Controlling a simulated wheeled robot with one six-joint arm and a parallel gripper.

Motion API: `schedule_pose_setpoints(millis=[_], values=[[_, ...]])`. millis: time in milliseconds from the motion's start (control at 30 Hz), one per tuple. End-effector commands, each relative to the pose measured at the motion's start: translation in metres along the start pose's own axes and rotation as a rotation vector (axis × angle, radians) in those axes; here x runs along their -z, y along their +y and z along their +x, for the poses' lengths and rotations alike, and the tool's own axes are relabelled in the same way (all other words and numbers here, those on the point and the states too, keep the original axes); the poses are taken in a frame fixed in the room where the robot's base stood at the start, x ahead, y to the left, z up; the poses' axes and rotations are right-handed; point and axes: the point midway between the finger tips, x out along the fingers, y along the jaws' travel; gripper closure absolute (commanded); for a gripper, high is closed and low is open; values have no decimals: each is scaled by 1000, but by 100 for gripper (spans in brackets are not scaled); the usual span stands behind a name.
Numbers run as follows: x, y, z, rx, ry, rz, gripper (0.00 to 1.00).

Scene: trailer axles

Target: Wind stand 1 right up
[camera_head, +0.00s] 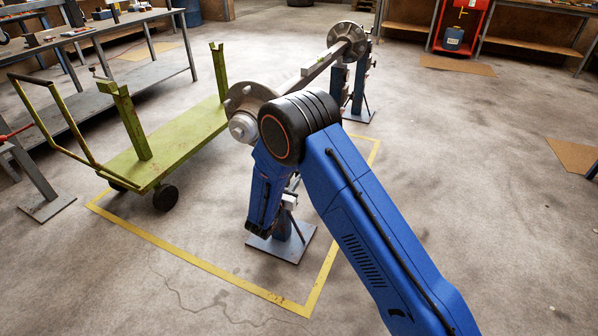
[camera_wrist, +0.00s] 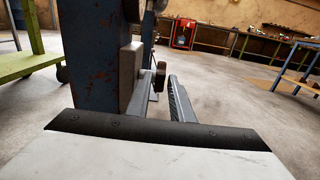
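The axle (camera_head: 322,66) lies across two blue stands in the head view, with a round hub (camera_head: 243,128) at its near end. The near stand (camera_head: 283,225) is mostly behind my arm; its base plate (camera_head: 295,247) and a bit of its post show. The far stand (camera_head: 359,90) stands under the far hub. No number is legible on either stand. In the wrist view, a rusty blue post (camera_wrist: 98,60) rises close on the left. My gripper (camera_wrist: 158,92) has its fingers apart, with a dark round knob (camera_wrist: 160,76) seen in the gap; contact cannot be told.
A green cart (camera_head: 165,150) with uprights stands left of the axle. A yellow floor line (camera_head: 215,272) surrounds the near stand. Workbenches (camera_head: 90,30) are at the upper left, and a red cabinet (camera_head: 461,25) is at the back. The floor at right is mostly clear.

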Motion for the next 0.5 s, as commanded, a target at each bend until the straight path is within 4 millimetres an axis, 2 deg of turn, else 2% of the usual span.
schedule_pose_setpoints(millis=[33, 200, 500], values=[[0, -1, 10, 3, 0, 1, 80], [0, -1, 33, 3, 0, -1, 80], [0, 0, 49, 0, 0, 0, 80]])
